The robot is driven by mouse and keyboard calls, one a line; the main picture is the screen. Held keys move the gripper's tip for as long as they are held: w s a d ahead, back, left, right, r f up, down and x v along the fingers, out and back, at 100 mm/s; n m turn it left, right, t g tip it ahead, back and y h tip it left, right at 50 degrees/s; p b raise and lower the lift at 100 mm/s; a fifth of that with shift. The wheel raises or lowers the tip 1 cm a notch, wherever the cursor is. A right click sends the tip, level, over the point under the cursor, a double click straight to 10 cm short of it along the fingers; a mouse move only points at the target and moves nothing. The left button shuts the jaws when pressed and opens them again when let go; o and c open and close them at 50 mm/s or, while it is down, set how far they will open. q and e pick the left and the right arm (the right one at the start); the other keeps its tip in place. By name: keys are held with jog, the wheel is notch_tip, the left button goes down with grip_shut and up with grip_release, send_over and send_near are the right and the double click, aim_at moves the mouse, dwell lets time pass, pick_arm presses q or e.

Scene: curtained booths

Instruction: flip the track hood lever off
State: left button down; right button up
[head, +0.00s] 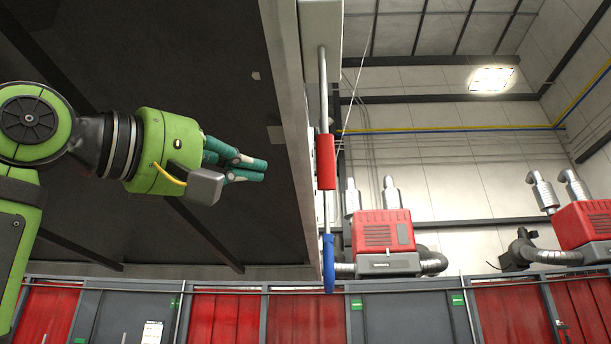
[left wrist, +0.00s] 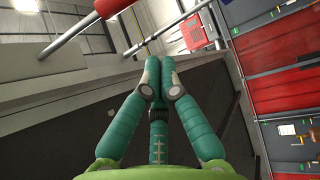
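A grey rod (head: 323,88) runs down the edge of a dark overhead panel. It carries a red handle (head: 326,162), with a blue handle (head: 328,264) lower down. No label shows which part is the track hood lever. In the left wrist view a red grip (left wrist: 112,6) and a grey rod (left wrist: 74,36) show at upper left. My green left gripper (head: 264,170) points right with its teal fingers drawn together and empty. It appears left of the red handle, apart from it. The fingertips meet in the left wrist view (left wrist: 158,68). My right gripper is out of view.
The dark panel (head: 200,60) and its pale edge (head: 285,100) lie close to the left gripper. Red machines with ducts (head: 383,232) stand at the back right. Red curtained booths (head: 225,318) line the bottom. Open air lies right of the handles.

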aim_at(324, 118)
pick_arm(q)
jog(key=r+p+x, duration=0.1)
jog(key=p+x, duration=0.6)
jog(key=x, duration=0.4)
jog(key=s, duration=0.1)
jog(key=s+f, duration=0.1)
jog(key=s, duration=0.1)
jog(key=s+f, duration=0.1)
jog(key=shift+s+f, duration=0.25)
jog(key=shift+s, duration=0.1)
jog(key=shift+w+d, duration=0.15)
